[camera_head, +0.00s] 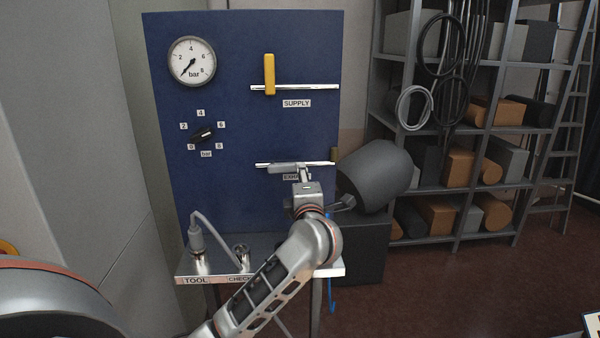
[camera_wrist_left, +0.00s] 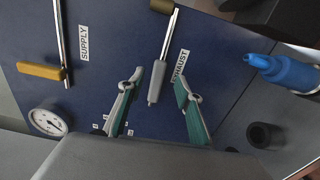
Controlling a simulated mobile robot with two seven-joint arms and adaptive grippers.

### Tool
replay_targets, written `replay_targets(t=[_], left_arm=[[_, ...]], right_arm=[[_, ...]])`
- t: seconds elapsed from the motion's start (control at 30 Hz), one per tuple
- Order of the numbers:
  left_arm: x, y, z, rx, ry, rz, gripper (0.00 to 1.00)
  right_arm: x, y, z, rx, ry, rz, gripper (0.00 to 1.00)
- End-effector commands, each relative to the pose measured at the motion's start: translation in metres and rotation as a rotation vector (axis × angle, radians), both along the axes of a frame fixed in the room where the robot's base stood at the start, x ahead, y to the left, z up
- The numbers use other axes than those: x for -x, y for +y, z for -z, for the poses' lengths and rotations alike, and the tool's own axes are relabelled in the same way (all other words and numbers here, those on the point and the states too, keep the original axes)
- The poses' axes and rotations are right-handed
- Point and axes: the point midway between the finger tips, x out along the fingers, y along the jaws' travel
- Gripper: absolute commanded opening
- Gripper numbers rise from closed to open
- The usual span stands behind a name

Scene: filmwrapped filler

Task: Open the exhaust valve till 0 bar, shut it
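The exhaust valve handle (camera_head: 282,169) is grey and lies in line with its bright pipe on the blue panel. In the left wrist view the exhaust handle (camera_wrist_left: 155,86) sits between the fingers of my left gripper (camera_wrist_left: 158,80). They are open and spread to either side, with no clear contact. In the head view my left gripper (camera_head: 304,174) is at the handle and partly covers the EXHAUST label. The gauge (camera_head: 191,61) has its needle at lower left, near 0. My right gripper is not in view.
The yellow supply handle (camera_head: 269,75) stands across its pipe, above. A black regulator knob (camera_head: 203,134) is below the gauge. A narrow ledge (camera_head: 213,279) below holds a hose coupling (camera_head: 196,236). A dark grey tank (camera_head: 376,174) stands close right of the exhaust pipe.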

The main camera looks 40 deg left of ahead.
Motion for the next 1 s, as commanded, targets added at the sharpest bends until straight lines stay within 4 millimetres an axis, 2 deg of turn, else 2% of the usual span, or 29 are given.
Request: replay_targets(t=[0.1, 0.3, 0.87, 1.0], left_arm=[[0.014, -0.013, 0.001, 0.001, 0.000, 0.001, 0.35], [0.026, -0.021, 0.000, 0.000, 0.000, -0.001, 0.35], [0.027, -0.022, 0.000, -0.001, 0.000, -0.002, 0.35], [0.034, -0.017, 0.001, -0.067, -0.022, -0.025, 0.35]], right_arm=[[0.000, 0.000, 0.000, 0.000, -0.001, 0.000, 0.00], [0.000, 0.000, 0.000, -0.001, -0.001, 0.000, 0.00], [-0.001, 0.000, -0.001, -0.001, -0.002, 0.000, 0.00], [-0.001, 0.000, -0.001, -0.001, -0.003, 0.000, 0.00]])
